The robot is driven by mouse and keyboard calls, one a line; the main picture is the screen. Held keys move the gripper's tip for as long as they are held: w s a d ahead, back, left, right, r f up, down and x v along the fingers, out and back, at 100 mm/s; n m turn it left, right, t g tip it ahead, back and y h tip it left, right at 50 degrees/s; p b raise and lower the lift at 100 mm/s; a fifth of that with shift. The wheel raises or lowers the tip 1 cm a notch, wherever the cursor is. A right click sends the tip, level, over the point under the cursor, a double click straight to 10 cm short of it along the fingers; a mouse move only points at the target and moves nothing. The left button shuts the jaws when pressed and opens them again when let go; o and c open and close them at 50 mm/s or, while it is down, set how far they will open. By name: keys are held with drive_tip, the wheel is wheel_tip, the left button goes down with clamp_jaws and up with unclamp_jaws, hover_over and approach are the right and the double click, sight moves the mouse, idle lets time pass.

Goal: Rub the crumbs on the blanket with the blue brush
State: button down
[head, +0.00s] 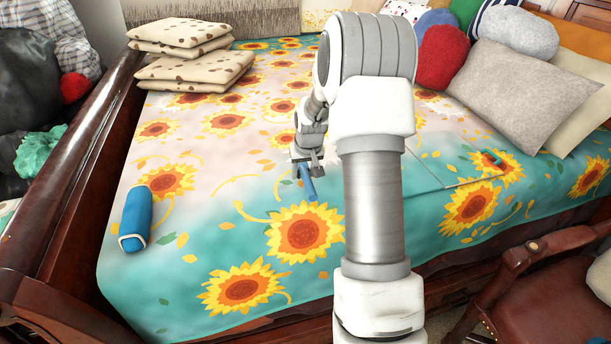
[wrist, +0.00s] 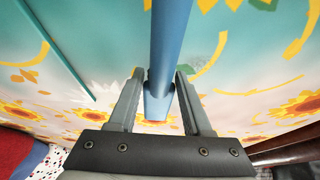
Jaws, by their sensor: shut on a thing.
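My gripper (head: 308,160) is shut on the blue brush (head: 307,184) above the middle of the bed. In the wrist view the brush's long blue handle (wrist: 171,38) runs between the two fingers (wrist: 159,76) and on past the top edge. Its bristles are not visible. The blanket (head: 215,160) has sunflowers on white and teal and covers the bed. A faint grey speckled patch (wrist: 207,72), perhaps the crumbs, shows on the blanket right of the handle in the wrist view. I cannot make out crumbs in the head view, where my arm hides part of the blanket.
A blue roll (head: 136,215) lies at the blanket's left. Folded spotted cushions (head: 185,75) are stacked at the back left. Several pillows (head: 525,95) fill the back right. The dark wooden bed side (head: 75,190) rises at left; a wooden chair (head: 520,275) stands at front right.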

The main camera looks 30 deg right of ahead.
drive_tip(key=shift+r+p, duration=1.5)
drive_tip(key=shift+r, duration=1.1)
